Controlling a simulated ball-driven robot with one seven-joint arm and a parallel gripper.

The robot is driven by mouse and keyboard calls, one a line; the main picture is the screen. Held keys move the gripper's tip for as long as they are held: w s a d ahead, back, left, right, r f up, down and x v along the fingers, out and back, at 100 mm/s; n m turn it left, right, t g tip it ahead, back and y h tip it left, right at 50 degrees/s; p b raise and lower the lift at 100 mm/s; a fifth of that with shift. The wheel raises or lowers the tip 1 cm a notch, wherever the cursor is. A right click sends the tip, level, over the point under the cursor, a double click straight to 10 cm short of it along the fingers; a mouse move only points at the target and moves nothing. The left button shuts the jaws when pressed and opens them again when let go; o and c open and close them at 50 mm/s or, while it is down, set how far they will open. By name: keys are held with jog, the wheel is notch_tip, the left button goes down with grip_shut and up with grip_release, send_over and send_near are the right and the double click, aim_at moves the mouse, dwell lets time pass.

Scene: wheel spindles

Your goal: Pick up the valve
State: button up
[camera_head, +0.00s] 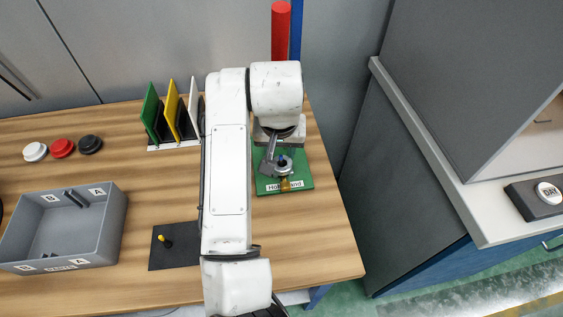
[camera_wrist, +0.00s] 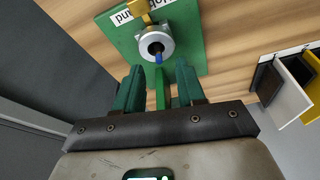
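A green board (camera_head: 303,178) with a partly hidden white label lies on the table below my wrist. On it stands a silver round fitting (camera_head: 286,167) with a blue tip and a brass piece (camera_head: 285,185); I cannot tell which part is the valve. In the wrist view the silver fitting (camera_wrist: 154,34), its blue tip (camera_wrist: 158,57) and the brass piece (camera_wrist: 139,7) lie ahead of my fingertips. My gripper (camera_wrist: 160,72) is open, its two dark green fingers apart. A brighter green strip (camera_wrist: 160,95) shows between them; I cannot tell what it belongs to.
A grey divided bin (camera_head: 110,225) and a black plate with a yellow peg (camera_head: 165,241) are at left. Green, yellow and white upright panels (camera_head: 172,110) stand behind, near white, red and black discs (camera_head: 62,148). A red column (camera_head: 280,30) rises behind my arm.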

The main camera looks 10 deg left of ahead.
aim_at(281, 156)
jog(key=shift+x, duration=1.8)
grip_shut()
